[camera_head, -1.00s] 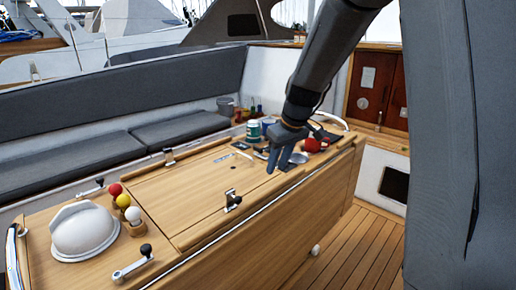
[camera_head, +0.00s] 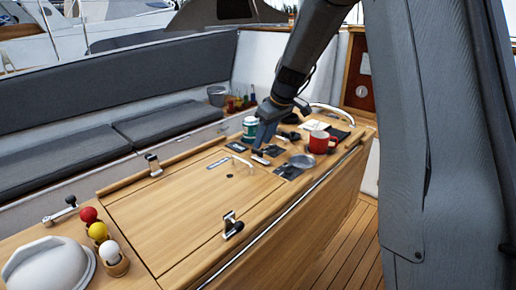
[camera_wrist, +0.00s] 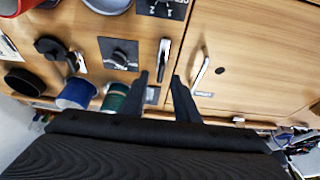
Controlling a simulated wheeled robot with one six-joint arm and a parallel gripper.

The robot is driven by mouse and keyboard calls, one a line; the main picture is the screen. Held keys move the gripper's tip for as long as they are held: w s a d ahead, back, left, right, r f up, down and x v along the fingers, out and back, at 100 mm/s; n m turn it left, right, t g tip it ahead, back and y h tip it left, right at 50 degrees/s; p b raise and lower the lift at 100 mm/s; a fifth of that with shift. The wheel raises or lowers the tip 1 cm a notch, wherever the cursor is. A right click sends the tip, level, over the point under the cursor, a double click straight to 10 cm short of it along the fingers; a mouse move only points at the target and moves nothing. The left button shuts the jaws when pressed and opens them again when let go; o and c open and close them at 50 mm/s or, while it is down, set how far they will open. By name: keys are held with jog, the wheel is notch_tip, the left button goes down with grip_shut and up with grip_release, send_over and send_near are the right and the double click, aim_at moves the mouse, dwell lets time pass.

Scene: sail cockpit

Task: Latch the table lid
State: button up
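The wooden table lid (camera_head: 180,215) lies flat and closed in the tabletop; part of it shows in the wrist view (camera_wrist: 260,45). A metal latch with a dark base (camera_head: 232,225) sits at its near edge, and another (camera_head: 153,165) at its far edge. A pale bar handle (camera_head: 241,161) is near its right end and also shows in the wrist view (camera_wrist: 201,72). My gripper (camera_head: 261,148) points down over the table just right of the lid. In the wrist view its fingers (camera_wrist: 165,83) are apart and empty, near a small lever (camera_wrist: 163,55).
A red mug (camera_head: 319,142), a grey dish (camera_head: 302,161) and a green can (camera_head: 250,129) stand around my gripper. Three coloured balls (camera_head: 98,231) and a white dome (camera_head: 48,268) are at the left end. The lid's top is clear.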

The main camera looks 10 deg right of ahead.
aim_at(258, 151)
jog(key=shift+p+x, duration=0.75)
jog(key=shift+x, duration=2.3)
jog(key=shift+s, duration=0.1)
grip_shut()
